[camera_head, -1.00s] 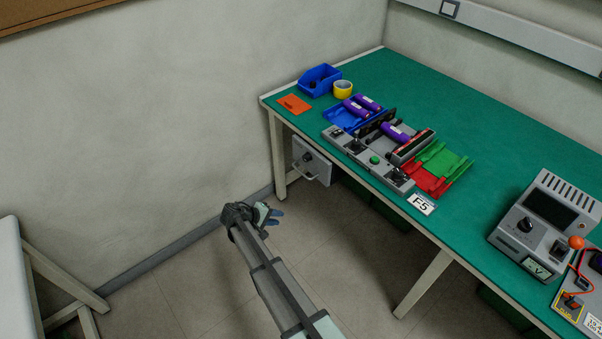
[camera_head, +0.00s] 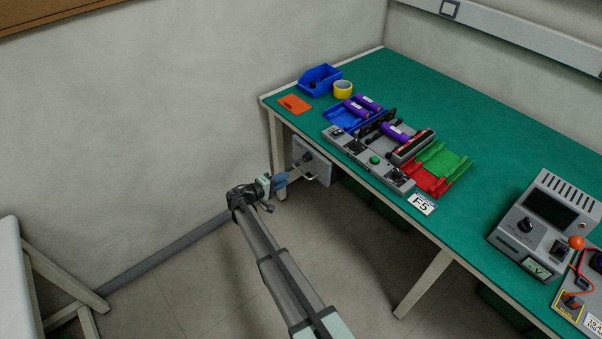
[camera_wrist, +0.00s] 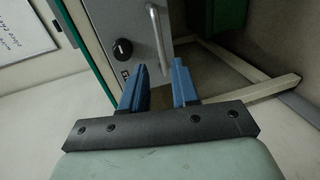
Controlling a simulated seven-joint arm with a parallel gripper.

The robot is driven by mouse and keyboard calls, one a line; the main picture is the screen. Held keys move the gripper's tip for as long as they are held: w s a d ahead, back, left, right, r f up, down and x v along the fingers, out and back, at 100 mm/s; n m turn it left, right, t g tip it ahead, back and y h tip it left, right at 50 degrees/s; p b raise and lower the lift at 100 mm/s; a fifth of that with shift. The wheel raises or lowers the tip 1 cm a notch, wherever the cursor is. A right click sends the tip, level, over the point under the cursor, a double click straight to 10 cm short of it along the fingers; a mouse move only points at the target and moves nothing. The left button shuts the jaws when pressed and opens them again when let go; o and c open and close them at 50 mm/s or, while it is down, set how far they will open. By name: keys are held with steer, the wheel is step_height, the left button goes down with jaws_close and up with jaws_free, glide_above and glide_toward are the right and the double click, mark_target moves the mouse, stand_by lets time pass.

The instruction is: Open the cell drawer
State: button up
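The cell drawer (camera_head: 322,170) is a grey box front under the left end of the green bench. It looks closed. In the wrist view its grey front (camera_wrist: 113,17) shows a silver bar handle (camera_wrist: 158,40) and a black round knob (camera_wrist: 122,50) left of the handle. My gripper (camera_head: 284,178) is just in front of the drawer, left of it in the head view. In the wrist view my gripper's two blue fingers (camera_wrist: 160,80) are apart with nothing between them. The handle's lower end lies just beyond the gap, and I cannot see contact.
A bench leg (camera_head: 277,150) stands just left of the drawer. The green bench top (camera_head: 470,120) overhangs it and carries blue bins, purple cells, and a grey fixture (camera_head: 368,158). A green bin (camera_wrist: 218,14) is under the bench, right of the drawer. The floor in front is clear.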

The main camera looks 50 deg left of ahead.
mark_target(301, 172)
steer(key=x, duration=0.9)
steer(key=shift+w+f, duration=0.1)
steer(key=shift+w, duration=0.25)
steer(key=shift+c, duration=0.4)
jaws_close()
